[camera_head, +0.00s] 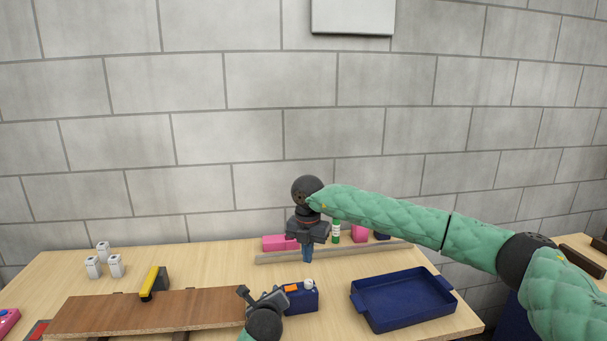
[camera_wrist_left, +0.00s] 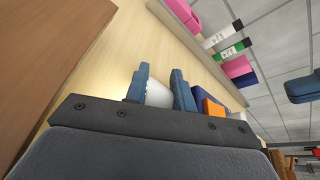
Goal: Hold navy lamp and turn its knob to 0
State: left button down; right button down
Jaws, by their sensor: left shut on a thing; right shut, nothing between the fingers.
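The navy lamp (camera_head: 303,301) is a small dark blue box with an orange patch and a white rounded part on top. It stands on the table right of the brown board. My left gripper (camera_head: 285,292) is shut on it from the left. In the left wrist view the lamp (camera_wrist_left: 199,97) shows beside the fingers, with the white part between or just behind them. I cannot tell the white part from the knob, and no dial mark is readable. My right gripper (camera_head: 308,255) is shut and empty, pointing down above and behind the lamp.
A navy tray (camera_head: 402,299) is at right. The brown board (camera_head: 150,312) lies at left, with a yellow-and-black object (camera_head: 154,283) at its back edge. White blocks (camera_head: 104,261) stand behind it. A long rail (camera_head: 350,250) with pink boxes (camera_head: 280,242) and a green-labelled bottle (camera_head: 336,232) behind it crosses the back.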

pick_arm(q)
jog(key=c, duration=1.1)
grip_release()
